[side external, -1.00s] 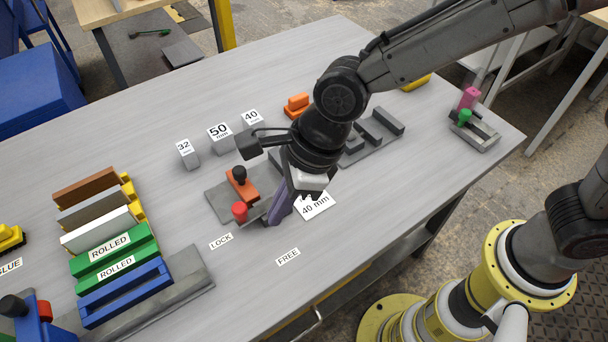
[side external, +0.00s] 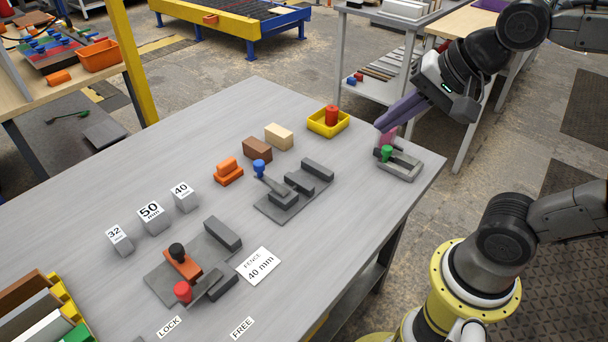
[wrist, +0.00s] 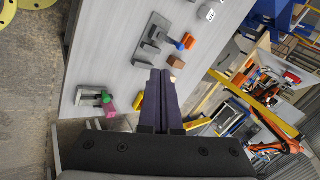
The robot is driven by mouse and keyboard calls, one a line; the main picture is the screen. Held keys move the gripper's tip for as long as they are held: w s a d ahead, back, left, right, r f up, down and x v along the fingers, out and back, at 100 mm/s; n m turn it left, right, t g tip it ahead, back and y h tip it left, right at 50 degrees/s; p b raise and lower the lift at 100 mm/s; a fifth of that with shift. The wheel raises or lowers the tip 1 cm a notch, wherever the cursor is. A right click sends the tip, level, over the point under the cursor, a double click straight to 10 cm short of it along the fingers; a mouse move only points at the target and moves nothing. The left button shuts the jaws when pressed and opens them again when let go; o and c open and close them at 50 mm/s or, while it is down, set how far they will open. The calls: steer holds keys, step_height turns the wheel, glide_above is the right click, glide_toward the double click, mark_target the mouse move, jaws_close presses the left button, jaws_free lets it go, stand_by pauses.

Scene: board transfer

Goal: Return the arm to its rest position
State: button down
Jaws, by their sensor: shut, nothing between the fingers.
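My gripper (side external: 384,124) is at the upper right in the side view, raised near the table's right corner. Its long purple fingers are together with nothing between them, and they point down and left. In the wrist view the two fingers (wrist: 160,74) lie side by side, pointing out over the table. A pink piece (side external: 389,136) on a grey fixture with a green knob (side external: 386,153) shows just below the fingertips in the side view. Whether the fingers touch it cannot be told there; in the wrist view the pink piece (wrist: 110,107) is apart from them.
The grey table (side external: 115,195) holds a clamp fixture with a red knob (side external: 183,291), another with a blue knob (side external: 259,168), marked blocks (side external: 151,218) and a yellow tray (side external: 328,123) with a red piece. A shelf rack (side external: 385,65) stands behind.

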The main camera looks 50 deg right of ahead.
steer(key=s+d+f+n, duration=0.1)
steer(key=s+f+n, duration=0.1)
steer(key=n, duration=0.4)
steer(key=s+d+f+n+g+h, duration=0.1)
steer(key=s+f+n, duration=0.1)
steer(key=s+n, duration=0.2)
steer(key=n, duration=0.3)
steer(key=shift+s+d+f+g, duration=0.2)
steer(key=shift+d+g, duration=0.05)
steer(key=shift+g, duration=0.05)
